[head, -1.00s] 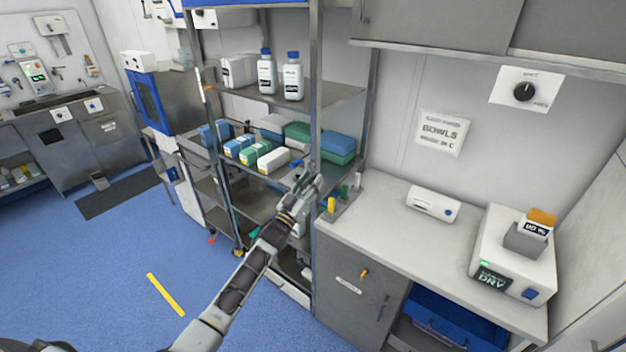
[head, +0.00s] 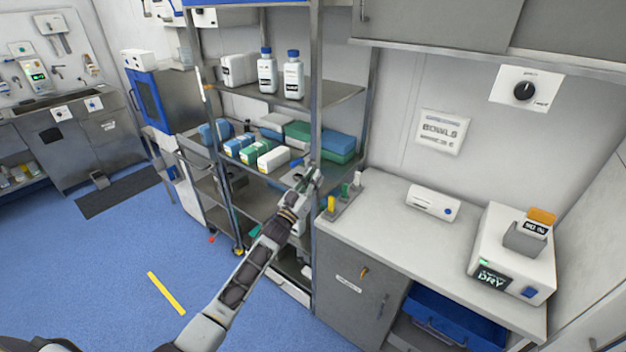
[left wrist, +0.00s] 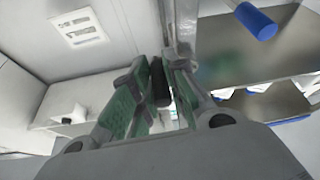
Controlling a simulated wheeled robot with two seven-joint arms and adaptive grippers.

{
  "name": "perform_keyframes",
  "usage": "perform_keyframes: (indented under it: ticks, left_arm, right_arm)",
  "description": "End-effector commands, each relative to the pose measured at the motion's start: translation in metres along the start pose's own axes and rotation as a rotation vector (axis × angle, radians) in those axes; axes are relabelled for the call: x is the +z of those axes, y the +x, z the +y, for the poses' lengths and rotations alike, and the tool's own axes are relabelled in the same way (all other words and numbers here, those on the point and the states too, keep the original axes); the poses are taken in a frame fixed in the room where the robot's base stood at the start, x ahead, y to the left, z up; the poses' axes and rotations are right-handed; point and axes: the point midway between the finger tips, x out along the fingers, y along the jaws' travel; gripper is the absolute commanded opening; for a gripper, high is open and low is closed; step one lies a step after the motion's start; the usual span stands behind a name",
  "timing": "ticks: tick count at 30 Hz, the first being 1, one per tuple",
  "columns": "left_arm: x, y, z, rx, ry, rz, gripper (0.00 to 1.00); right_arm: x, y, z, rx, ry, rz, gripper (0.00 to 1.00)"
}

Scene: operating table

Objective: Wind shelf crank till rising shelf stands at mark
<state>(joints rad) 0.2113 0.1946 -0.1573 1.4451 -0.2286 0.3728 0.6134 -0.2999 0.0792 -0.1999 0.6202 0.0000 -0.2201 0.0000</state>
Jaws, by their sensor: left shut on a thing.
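My left gripper (head: 312,178) is at the front right post of the metal shelf rack. In the left wrist view its green-padded fingers (left wrist: 158,85) are closed around a small dark piece (left wrist: 160,80), which looks like the crank's grip. The rest of the crank is hidden behind the fingers. A shelf (head: 285,172) carrying several boxes is level with the gripper; I cannot tell for sure that it is the rising one. My right gripper is not in view.
White bottles with blue caps (head: 267,72) stand on the shelf above. A counter (head: 390,215) right of the rack holds small coloured items (head: 345,195) close to my gripper and a white device (head: 515,250). Open blue floor lies to the left.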

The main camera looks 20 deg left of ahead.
Motion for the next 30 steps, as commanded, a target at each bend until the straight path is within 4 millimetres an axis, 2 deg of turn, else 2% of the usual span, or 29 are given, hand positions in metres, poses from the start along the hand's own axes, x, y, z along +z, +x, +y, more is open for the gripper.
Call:
perform_keyframes:
  ticks: [20,30]
  left_arm:
    - [0.001,0.0,-0.002,0.023,0.056,0.002,0.0]
    - [0.007,-0.003,-0.009,0.089,0.219,0.001,0.0]
  right_arm:
    - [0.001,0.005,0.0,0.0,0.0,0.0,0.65]
    - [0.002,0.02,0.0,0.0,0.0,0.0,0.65]
